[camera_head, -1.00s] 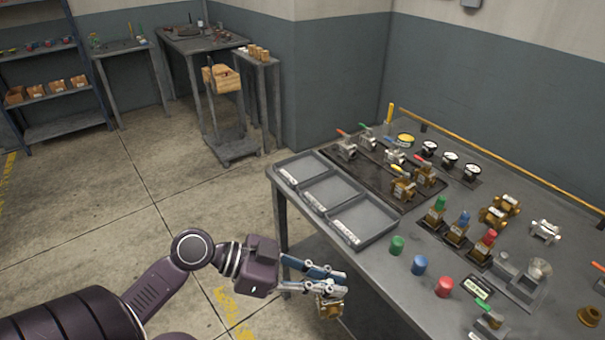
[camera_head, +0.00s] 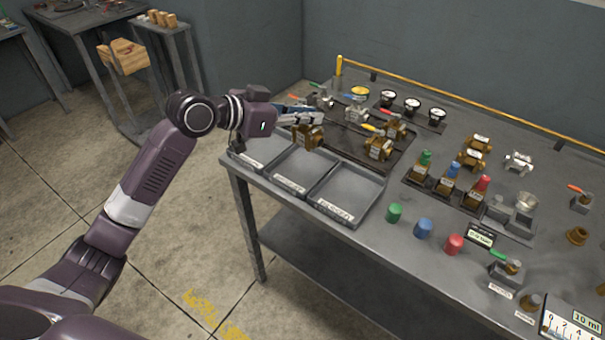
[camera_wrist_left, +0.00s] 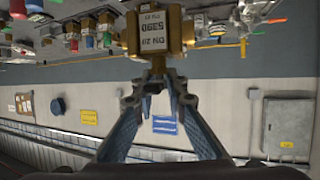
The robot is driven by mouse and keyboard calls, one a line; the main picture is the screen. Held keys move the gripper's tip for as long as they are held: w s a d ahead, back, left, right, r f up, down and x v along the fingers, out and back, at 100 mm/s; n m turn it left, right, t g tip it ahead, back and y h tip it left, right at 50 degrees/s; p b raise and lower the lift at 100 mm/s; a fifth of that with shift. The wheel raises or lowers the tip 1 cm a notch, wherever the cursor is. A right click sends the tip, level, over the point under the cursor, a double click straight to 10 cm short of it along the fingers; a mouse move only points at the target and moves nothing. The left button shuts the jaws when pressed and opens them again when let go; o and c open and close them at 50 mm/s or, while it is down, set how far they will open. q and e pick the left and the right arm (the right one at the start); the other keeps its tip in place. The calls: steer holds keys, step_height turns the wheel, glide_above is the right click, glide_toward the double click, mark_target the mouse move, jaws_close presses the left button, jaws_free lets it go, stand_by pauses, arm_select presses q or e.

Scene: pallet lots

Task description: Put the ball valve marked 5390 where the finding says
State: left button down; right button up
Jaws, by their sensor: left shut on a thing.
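My left gripper (camera_head: 300,120) is shut on a brass ball valve (camera_head: 308,136). It holds the valve above the far side of the row of grey trays, near the black mat's edge. In the left wrist view the fingertips (camera_wrist_left: 157,84) grip the valve (camera_wrist_left: 160,32), whose white label reads DN 20 and 5390, upside down. Three shallow grey trays stand along the bench's left edge: a left one (camera_head: 247,155), a middle one (camera_head: 290,183) and a right one (camera_head: 335,209). Their front labels are too small to read. My right gripper is not in view.
Behind the trays, a black mat (camera_head: 345,142) carries several valves, including a brass one (camera_head: 379,149). Green (camera_head: 394,213), blue (camera_head: 423,229) and red (camera_head: 453,244) caps stand right of the trays. Gauges (camera_head: 412,104) stand at the back. A yellow rail (camera_head: 460,103) runs along the rear edge.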

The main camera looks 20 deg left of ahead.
arm_select(q)
steer(key=w+a+r+n+t+y, duration=0.1)
steer(key=w+a+r+n, duration=0.1)
steer(key=w+r, duration=0.4)
step_height(320, 180, down, 20)
steer(key=shift+r+p, duration=0.2)
steer(key=shift+p, duration=0.25)
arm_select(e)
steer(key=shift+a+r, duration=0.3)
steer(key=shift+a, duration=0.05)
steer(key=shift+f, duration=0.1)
arm_select(q)
steer(key=c, duration=1.9)
jaws_free()
steer(key=shift+s+f+y, duration=0.1)
steer(key=shift+y, duration=0.2)
steer(key=shift+c, duration=0.2)
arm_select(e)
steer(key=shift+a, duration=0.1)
